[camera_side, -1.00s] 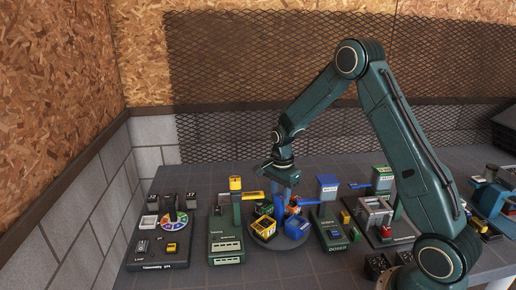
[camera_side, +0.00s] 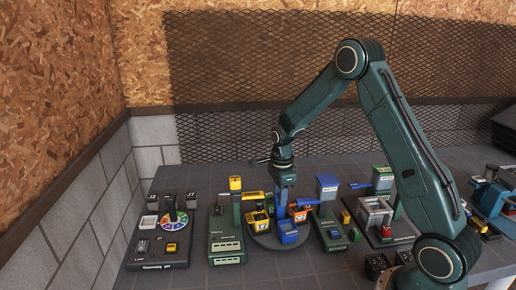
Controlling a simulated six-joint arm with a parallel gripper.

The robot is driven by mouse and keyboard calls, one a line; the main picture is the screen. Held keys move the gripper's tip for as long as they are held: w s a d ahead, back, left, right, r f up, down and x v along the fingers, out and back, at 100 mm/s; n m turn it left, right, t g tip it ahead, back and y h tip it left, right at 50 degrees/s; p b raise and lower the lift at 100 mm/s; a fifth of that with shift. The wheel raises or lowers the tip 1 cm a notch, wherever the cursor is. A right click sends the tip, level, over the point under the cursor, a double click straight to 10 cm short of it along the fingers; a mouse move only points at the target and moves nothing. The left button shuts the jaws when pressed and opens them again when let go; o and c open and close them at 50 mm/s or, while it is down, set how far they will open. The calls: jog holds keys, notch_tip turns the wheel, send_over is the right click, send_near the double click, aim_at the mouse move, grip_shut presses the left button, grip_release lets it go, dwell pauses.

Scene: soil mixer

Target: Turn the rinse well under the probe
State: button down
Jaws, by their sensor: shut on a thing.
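A round dark turntable (camera_side: 272,243) carries several coloured wells around a blue centre post (camera_side: 282,203). The yellow well (camera_side: 258,221) is at its front left, the blue well (camera_side: 288,232) at its front, the orange well (camera_side: 299,212) at its right. A green well (camera_side: 267,203) is partly hidden at the back left. I cannot read which is the rinse well. A yellow arm (camera_side: 252,195) from a green stand (camera_side: 236,210) reaches toward the turntable's left; I cannot tell if it bears the probe. My gripper (camera_side: 284,180) points down, shut on the top of the blue post.
A dark console (camera_side: 158,255) with a colour dial (camera_side: 173,220) stands at the left. A green dosing unit with a blue box (camera_side: 327,186) stands close right of the turntable. More machines with green and blue parts (camera_side: 375,212) crowd the right.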

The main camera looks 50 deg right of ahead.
jog(key=shift+r+m, duration=0.1)
jog(key=shift+m, duration=6)
jog(key=c, duration=1)
grip_release()
jog(key=shift+r, duration=0.1)
notch_tip(320, 180, up, 14)
jog(key=shift+f, duration=0.2)
